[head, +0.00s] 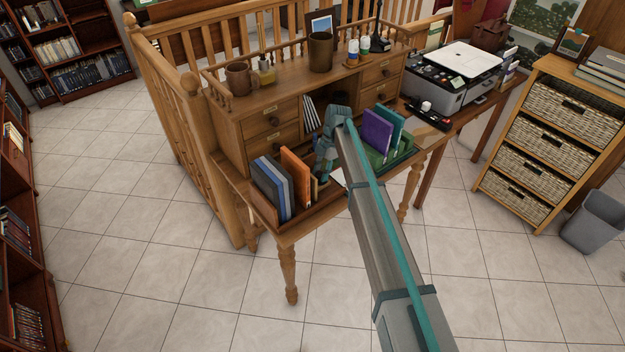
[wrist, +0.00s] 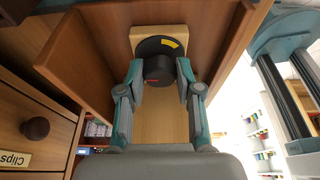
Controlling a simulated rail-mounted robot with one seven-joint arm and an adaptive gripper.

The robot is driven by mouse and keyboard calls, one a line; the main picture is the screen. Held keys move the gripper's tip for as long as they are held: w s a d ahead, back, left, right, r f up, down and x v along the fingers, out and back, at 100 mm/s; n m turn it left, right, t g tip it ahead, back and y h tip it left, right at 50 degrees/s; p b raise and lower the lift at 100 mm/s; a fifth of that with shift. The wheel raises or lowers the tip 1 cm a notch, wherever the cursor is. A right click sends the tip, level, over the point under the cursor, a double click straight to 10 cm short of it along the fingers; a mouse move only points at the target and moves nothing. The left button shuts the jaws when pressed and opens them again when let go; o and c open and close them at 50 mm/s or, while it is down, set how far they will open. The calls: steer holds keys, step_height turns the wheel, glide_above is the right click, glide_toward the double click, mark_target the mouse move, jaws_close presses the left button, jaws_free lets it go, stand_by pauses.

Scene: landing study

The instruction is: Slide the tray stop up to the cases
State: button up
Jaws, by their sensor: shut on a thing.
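The tray stop shows in the wrist view as a pale wooden block with a dark round disc (wrist: 158,46), a yellow label and a dark knob. My gripper (wrist: 159,72) is shut on the knob, one finger on each side. In the head view my gripper (head: 324,178) is low over the wooden tray (head: 300,217) on the desk, just right of the cases. The cases stand upright: blue ones (head: 268,188), a grey one and an orange one (head: 296,172). My gripper mostly hides the stop there, so its gap to the cases is unclear.
Purple and teal folders (head: 378,130) stand on the desk right of my arm. The desk hutch (head: 262,112) with drawers rises behind, holding mugs and small items. A printer (head: 452,75) stands further right. The floor in front is clear.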

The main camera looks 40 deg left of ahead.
steer(key=shift+s+a+b, duration=0.15)
steer(key=shift+s+a, duration=0.1)
steer(key=shift+s, duration=0.85)
steer(key=shift+s+a+b, duration=0.1)
steer(key=shift+s+a, duration=0.15)
steer(key=shift+s, duration=0.85)
steer(key=shift+s+a+b, duration=0.15)
steer(key=shift+s+a, duration=0.1)
steer(key=shift+s, duration=0.85)
steer(key=o, duration=1)
steer(key=shift+r, duration=0.15)
steer(key=shift+r+p, duration=0.7)
steer(key=shift+r, duration=1.6)
